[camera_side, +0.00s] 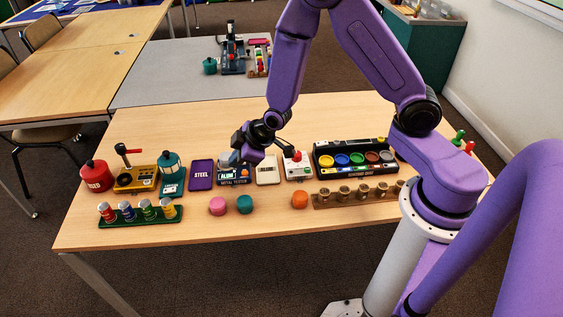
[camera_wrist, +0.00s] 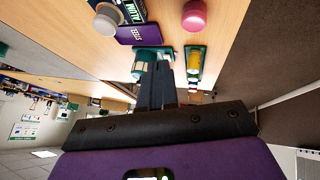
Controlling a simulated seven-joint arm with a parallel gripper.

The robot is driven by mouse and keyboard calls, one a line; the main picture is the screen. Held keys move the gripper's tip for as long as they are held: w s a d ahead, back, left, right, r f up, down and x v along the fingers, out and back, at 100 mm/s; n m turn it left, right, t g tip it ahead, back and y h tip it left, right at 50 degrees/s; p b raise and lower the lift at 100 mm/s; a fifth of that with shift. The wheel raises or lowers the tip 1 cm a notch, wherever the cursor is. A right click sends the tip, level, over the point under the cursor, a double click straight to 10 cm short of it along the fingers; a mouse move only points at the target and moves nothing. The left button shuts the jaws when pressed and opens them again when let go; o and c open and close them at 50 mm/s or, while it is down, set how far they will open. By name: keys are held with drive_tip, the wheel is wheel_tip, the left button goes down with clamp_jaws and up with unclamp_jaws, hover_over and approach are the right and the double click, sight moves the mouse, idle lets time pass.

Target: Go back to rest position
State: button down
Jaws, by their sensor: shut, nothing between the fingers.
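My gripper (camera_side: 238,142) is in the air above the table (camera_side: 285,220), near its middle and over the row of devices. Its fingers (camera_wrist: 168,92) are shut together and hold nothing, as the wrist view also shows. Below and beside it is the metal tester (camera_side: 234,176) with a small screen. A purple steel plate (camera_side: 202,175) lies to the left of the tester; it also shows in the wrist view (camera_wrist: 138,34). The gripper's tip partly overlaps the tester's surroundings in the side view, so the exact height is unclear.
On the left stand a red canister (camera_side: 95,176), a yellow device (camera_side: 136,178) and a teal lantern (camera_side: 171,175). In front are a green rack (camera_side: 140,218), pink (camera_side: 217,206), teal (camera_side: 245,204) and orange (camera_side: 300,200) pieces. A sorting tray (camera_side: 352,172) stands right.

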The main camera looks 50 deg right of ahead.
drive_tip(key=s+a+r+n+g+y, duration=0.1)
drive_tip(key=s+a+r+g, duration=0.25)
drive_tip(key=s+r, duration=0.4)
drive_tip(key=s+d+r+n+g+h, duration=0.1)
drive_tip(key=s+d+r, duration=0.2)
drive_tip(key=s, duration=0.4)
drive_tip(key=s+d+r+g, duration=0.1)
drive_tip(key=s+d+r, duration=0.1)
drive_tip(key=s, duration=0.6)
drive_tip(key=s+d+r+n+g+h, duration=0.1)
drive_tip(key=s+d+r, duration=0.2)
drive_tip(key=s, duration=0.4)
drive_tip(key=shift+s+d+r+n+h, duration=0.3)
drive_tip(key=shift+s+r, duration=0.05)
drive_tip(key=shift+s, duration=0.05)
